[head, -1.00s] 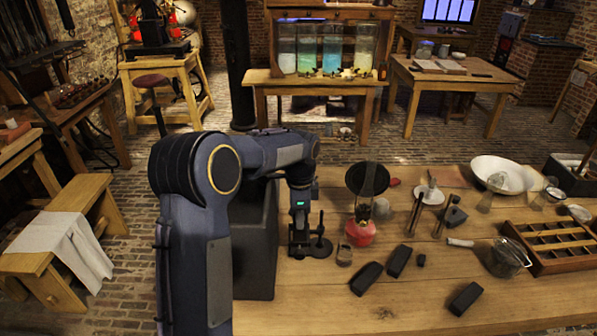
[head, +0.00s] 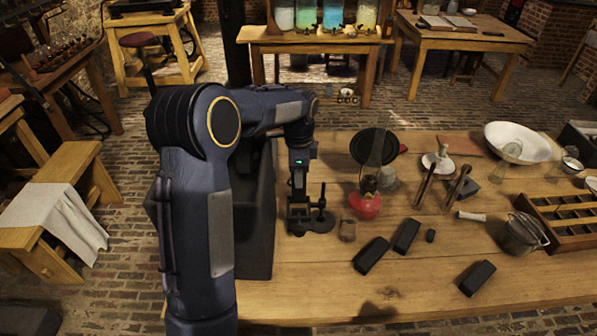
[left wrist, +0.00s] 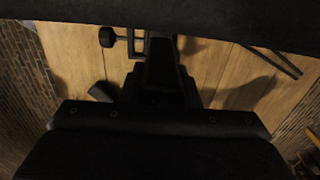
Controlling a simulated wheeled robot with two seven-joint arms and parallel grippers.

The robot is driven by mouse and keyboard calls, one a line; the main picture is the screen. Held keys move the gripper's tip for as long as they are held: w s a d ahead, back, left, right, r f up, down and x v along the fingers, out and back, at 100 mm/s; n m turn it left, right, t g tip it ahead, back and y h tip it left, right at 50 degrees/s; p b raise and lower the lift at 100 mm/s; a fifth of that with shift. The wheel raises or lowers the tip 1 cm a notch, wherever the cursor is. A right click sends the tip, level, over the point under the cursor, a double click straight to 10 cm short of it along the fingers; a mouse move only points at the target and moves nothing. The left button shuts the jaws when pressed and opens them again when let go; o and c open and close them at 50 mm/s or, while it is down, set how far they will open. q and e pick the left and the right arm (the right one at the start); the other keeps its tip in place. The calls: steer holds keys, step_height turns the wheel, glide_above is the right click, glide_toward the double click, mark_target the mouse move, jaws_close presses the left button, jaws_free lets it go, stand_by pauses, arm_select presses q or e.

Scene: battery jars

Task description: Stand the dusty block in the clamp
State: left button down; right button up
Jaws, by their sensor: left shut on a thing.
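My left gripper (head: 299,208) is shut, pointing down at the clamp (head: 312,224), a black stand with a round base and a short upright post. It holds a dark thing that looks like the dusty block, mostly hidden and hard to separate from the fingers. Whether it touches the clamp I cannot tell. In the left wrist view the gripper (left wrist: 162,85) is very dark, with the clamp's knob (left wrist: 107,37) just left of it. My right gripper is not in view.
Dark blocks lie right of the clamp: one (head: 371,255), another (head: 406,237), and one near the front (head: 477,278). The front left tabletop is clear.

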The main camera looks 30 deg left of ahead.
arm_select(q)
steer(key=shift+f, duration=0.35)
stand_by(0.9)
steer(key=shift+f+b, duration=0.3)
steer(key=shift+f, duration=0.25)
steer(key=shift+f, duration=0.1)
